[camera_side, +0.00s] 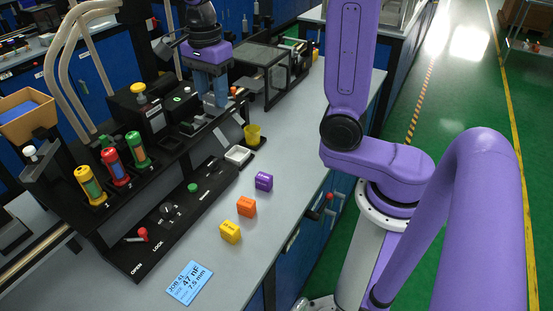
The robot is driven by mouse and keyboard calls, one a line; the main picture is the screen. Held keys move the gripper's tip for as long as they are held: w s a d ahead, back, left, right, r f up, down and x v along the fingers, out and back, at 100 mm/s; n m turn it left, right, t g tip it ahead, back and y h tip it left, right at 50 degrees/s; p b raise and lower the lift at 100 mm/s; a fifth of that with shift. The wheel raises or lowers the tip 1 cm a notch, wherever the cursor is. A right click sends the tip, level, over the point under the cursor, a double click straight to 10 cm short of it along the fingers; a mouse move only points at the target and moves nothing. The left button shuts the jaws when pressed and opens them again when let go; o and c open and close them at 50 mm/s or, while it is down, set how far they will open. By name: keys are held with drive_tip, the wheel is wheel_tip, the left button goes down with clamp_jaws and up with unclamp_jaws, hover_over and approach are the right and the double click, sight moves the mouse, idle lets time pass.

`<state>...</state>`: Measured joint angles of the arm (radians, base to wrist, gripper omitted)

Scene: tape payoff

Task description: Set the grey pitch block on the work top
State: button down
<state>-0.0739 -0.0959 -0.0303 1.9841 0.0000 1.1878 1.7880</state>
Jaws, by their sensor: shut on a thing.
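My gripper (214,100) is at the upper middle of the side view, over the black machine (197,122) near its back end. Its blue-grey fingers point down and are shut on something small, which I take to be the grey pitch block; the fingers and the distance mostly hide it. The grey work top (285,165) runs along the right of the machine. A yellow block (230,232), an orange block (246,206) and a purple block (264,181) stand on it in a row, apart from each other. No grey block shows there.
A blue job card (189,283) lies at the front of the work top. A white dish (237,156) and a yellow cup (252,134) are beside the machine. Yellow, red and green cylinders (115,167) stand on its left. The work top right of the blocks is clear.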

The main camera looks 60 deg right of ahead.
drive_tip(key=s+d+f+m, duration=0.4)
drive_tip(key=s+d+f, duration=0.1)
drive_tip(key=s+d, duration=0.35)
drive_tip(key=s+d+f+m, duration=0.1)
drive_tip(key=s+f+m, duration=0.15)
drive_tip(key=s, duration=0.55)
drive_tip(key=s+d+f+m, duration=0.1)
drive_tip(key=s+f+m, duration=0.15)
drive_tip(key=s, duration=0.55)
drive_tip(key=shift+n, duration=0.3)
drive_tip(key=w+d+f, duration=0.1)
drive_tip(key=w+f, duration=0.2)
drive_tip(key=w, duration=0.1)
drive_tip(key=w+d+f, duration=0.1)
drive_tip(key=w+f, duration=0.2)
drive_tip(key=w, duration=0.2)
drive_tip(key=w+d+f, duration=0.1)
drive_tip(key=w+f, duration=0.3)
drive_tip(key=shift+w, duration=0.35)
drive_tip(key=shift+d+f, duration=0.1)
drive_tip(key=shift+f, duration=1.55)
drive_tip(key=shift+f, duration=0.1)
drive_tip(key=c, duration=0.6)
unclamp_jaws()
